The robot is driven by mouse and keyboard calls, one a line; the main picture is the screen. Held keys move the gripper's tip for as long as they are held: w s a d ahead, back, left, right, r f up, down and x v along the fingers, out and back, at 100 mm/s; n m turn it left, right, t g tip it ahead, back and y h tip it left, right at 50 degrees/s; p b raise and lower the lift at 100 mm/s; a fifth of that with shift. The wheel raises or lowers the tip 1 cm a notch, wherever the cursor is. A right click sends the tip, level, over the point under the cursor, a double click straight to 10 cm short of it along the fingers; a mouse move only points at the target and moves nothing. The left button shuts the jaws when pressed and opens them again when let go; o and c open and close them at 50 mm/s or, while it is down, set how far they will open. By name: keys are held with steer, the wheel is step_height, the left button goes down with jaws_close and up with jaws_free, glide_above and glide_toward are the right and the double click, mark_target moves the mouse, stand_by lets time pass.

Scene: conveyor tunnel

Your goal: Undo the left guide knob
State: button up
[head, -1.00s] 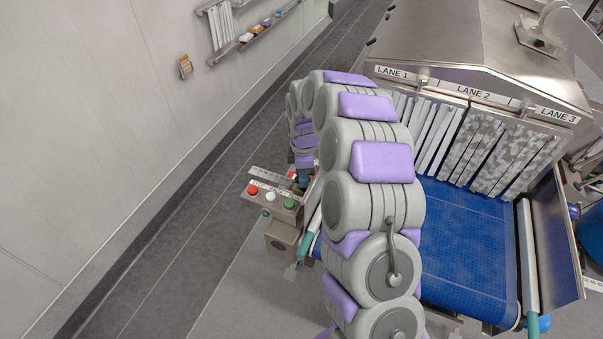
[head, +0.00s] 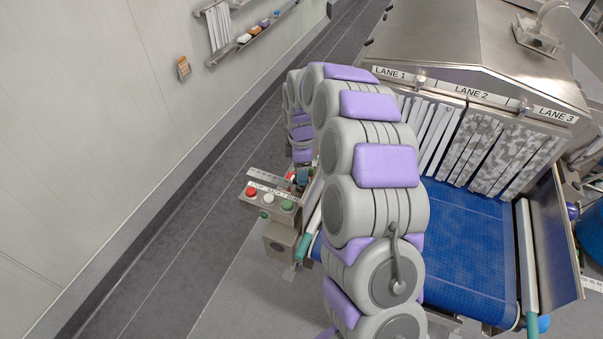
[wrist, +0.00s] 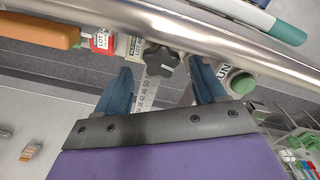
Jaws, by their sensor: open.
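A dark, lobed knob (wrist: 161,60) shows in the wrist view, below a shiny metal rail. My gripper (wrist: 162,68) has two blue fingers spread apart, one on each side of the knob in the picture, with a gap to it on both sides. I cannot tell how far the knob is from the fingers in depth. In the head view my gripper (head: 303,176) is partly hidden by my arm, beside the left side of the conveyor, and the knob cannot be made out.
The metal rail (wrist: 205,42) crosses above the fingers. A numbered scale (wrist: 147,92) lies behind them. A button box (head: 270,198) with red, white and green buttons stands close by. The blue belt (head: 465,240) and strip curtains (head: 485,150) are to the right. Floor (head: 150,260) is open left.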

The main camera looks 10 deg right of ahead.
step_height(320, 180, up, 14)
steer(key=shift+d+r, duration=0.15)
steer(key=shift+d, duration=0.1)
stand_by(0.3)
